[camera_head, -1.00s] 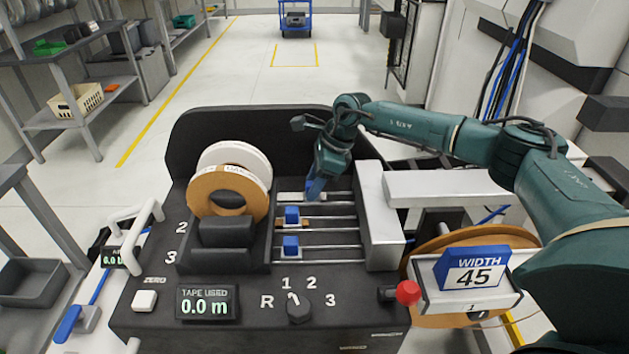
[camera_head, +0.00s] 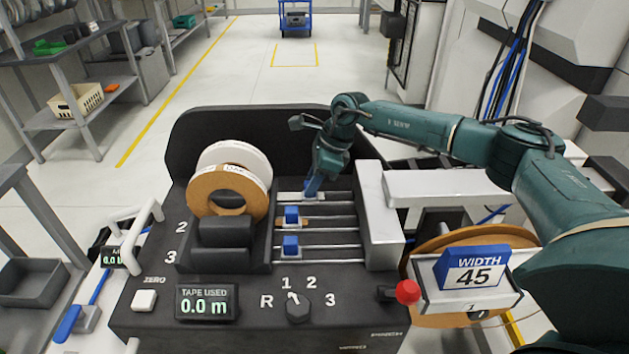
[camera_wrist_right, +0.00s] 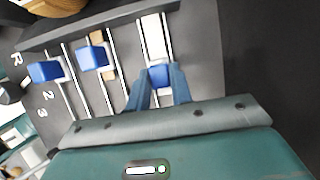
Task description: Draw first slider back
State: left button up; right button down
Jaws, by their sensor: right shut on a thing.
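Three sliders run on paired rails in the machine's black bay. The first slider, a blue block (camera_wrist_right: 160,76), is at the farthest rails. My right gripper (camera_head: 312,188) is shut on it; in the right wrist view one blue finger stands on each side of the block. A white tape strip (camera_wrist_right: 153,36) lies along the first lane. The second slider (camera_head: 292,215) and third slider (camera_head: 290,245) are blue blocks near the left ends of their rails. In the head view the fingers mostly hide the first slider. My left gripper is not in view.
A white roll (camera_head: 240,152) and a brown roll (camera_head: 229,191) stand left of the rails. A silver block (camera_head: 378,215) bounds the rails on the right. A selector knob (camera_head: 298,308), a "0.0 m" display (camera_head: 207,303) and a red knob (camera_head: 408,292) are in front.

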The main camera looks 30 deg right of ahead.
jog(key=a, duration=0.1)
jog(key=w+a, duration=0.1)
jog(key=a, duration=0.2)
jog(key=shift+w, duration=0.4)
jog(key=c, duration=1.2)
grip_release()
jog(key=shift+c, duration=0.2)
jog(key=shift+r, duration=0.1)
jog(key=v, duration=1.3)
jog(key=shift+b, duration=0.35)
jog(key=shift+d, duration=0.1)
